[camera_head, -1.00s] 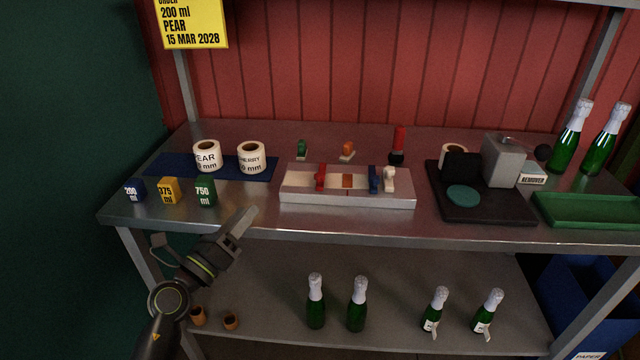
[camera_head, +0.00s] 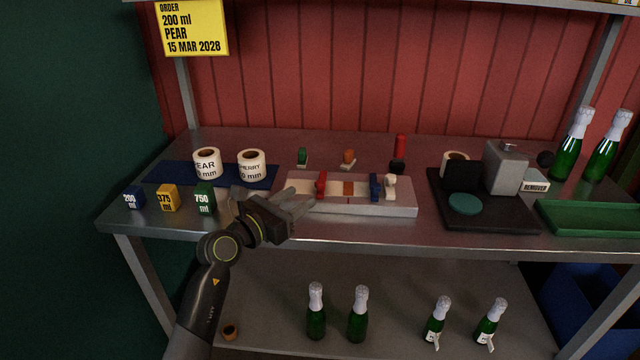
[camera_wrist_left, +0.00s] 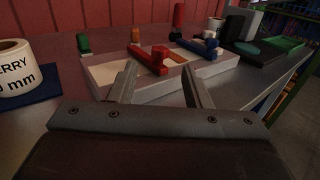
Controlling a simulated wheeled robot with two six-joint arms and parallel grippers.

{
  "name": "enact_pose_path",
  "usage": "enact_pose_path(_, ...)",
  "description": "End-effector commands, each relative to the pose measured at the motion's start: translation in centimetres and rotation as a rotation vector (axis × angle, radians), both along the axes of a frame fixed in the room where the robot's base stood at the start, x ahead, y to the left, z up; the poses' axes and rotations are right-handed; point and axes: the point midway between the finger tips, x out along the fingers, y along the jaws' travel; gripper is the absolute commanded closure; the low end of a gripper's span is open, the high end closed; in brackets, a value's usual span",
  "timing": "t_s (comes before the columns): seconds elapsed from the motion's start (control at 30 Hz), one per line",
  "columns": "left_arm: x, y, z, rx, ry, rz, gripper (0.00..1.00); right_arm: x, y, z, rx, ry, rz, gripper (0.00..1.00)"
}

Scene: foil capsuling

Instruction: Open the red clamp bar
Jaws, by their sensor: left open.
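The red clamp bar (camera_head: 321,184) lies across the white fixture block (camera_head: 345,206) on the bench, near the block's left part. In the left wrist view the red clamp bar (camera_wrist_left: 149,60) shows ahead of the fingers, with a raised knob at one end. My left gripper (camera_head: 296,202) is open and empty at the left end of the fixture. In its wrist view the two fingers (camera_wrist_left: 160,82) stand apart, in front of the block, and do not seem to touch the bar. My right gripper is out of view.
On the block are also an orange piece (camera_head: 348,188), a blue clamp (camera_head: 375,186) and a white one (camera_head: 391,185). Label rolls (camera_head: 251,165) and number cubes (camera_head: 168,198) stand left. A black plate with a device (camera_head: 505,168) stands right. Bottles (camera_head: 316,312) are below.

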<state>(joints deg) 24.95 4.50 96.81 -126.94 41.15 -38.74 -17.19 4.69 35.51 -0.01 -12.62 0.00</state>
Motion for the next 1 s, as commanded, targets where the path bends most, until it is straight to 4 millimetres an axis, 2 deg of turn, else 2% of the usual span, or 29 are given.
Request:
enact_pose_path(0.2,3.2,-2.3,0.0,-0.001,0.0,-0.001,0.56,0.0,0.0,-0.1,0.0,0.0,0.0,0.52)
enact_pose_path(0.5,6.1,-4.4,0.0,-0.001,0.0,0.0,0.56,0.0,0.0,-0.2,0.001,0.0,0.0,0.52)
enact_pose_path(0.97,6.7,-4.8,0.0,0.0,0.0,0.001,0.56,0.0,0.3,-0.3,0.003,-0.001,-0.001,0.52)
enact_pose_path(1.0,6.7,-4.8,0.0,0.0,0.0,0.001,0.61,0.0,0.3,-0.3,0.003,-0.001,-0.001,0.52)
